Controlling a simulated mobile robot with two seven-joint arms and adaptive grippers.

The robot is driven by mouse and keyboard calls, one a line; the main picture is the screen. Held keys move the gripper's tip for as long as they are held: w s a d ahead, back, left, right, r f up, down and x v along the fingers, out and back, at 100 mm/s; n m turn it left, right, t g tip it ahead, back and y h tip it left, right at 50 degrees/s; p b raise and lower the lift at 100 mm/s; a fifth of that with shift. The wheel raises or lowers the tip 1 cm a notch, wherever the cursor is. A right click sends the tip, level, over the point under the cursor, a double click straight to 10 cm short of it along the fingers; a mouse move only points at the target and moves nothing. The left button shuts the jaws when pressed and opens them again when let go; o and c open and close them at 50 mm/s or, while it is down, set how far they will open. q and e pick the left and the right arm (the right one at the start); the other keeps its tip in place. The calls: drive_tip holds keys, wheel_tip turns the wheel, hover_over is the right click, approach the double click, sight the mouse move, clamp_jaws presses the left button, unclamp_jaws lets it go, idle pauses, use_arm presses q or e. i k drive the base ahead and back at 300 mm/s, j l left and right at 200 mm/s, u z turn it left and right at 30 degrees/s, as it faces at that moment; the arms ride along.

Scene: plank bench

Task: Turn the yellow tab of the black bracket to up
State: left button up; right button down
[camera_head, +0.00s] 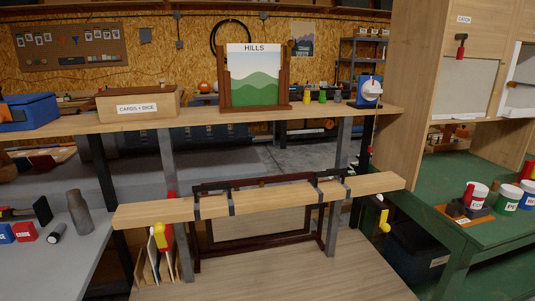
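A yellow tab (385,221) hangs below the right part of the plank (270,198), pointing downward. It joins a small dark piece just under the plank; I cannot make out the bracket's full shape. Another yellow piece (162,235) sits below the plank's left part, beside a grey post, with a red piece (171,206) above it. I cannot tell whether that yellow piece is also a tab. Neither of my grippers is in view.
A dark frame (197,238) stands behind and below the plank. A shelf above holds a HILLS picture (254,75), a wooden box (137,103) and a blue box (28,111). A green table (475,238) with cups stands right, a grey table (85,250) left.

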sight(386, 226)
drive_tip(key=k+l, duration=0.1)
drive_tip(key=l, duration=0.35)
drive_tip(key=l+u, duration=0.15)
drive_tip(key=l, duration=0.3)
drive_tip(key=k+l, duration=0.15)
drive_tip(key=l, duration=0.3)
drive_tip(key=k+l+u, duration=0.15)
drive_tip(key=l, duration=0.3)
drive_tip(key=k+l, duration=0.1)
drive_tip(key=l, duration=0.35)
